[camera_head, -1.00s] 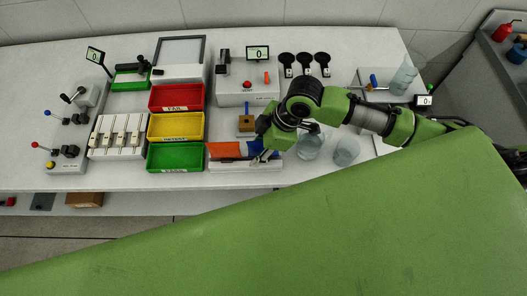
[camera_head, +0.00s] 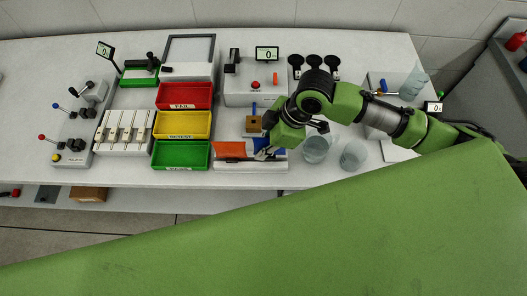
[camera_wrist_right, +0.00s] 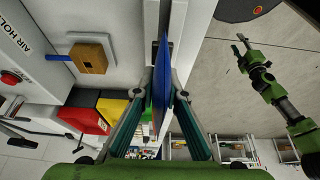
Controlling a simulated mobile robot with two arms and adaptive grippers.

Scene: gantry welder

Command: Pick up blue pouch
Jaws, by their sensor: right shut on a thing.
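The blue pouch (camera_head: 262,143) is upright beside an orange pouch (camera_head: 229,149) in a white holder (camera_head: 250,166) near the bench's front edge. In the right wrist view the blue pouch (camera_wrist_right: 162,70) is seen edge-on as a thin blue sheet between the two fingers. My right gripper (camera_head: 268,153) is shut on it, with a fingertip on each side (camera_wrist_right: 161,90). The gripper hides part of the pouch in the head view. I cannot tell whether the pouch is clear of the holder. My left gripper (camera_wrist_right: 239,43) appears small and empty in the right wrist view; its opening is unclear.
Red (camera_head: 185,95), yellow (camera_head: 183,124) and green (camera_head: 180,155) trays stand left of the holder. A wooden block (camera_head: 253,124) is behind it. Two clear beakers, one here (camera_head: 316,149) and one here (camera_head: 352,157), stand close to the right of my right gripper.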

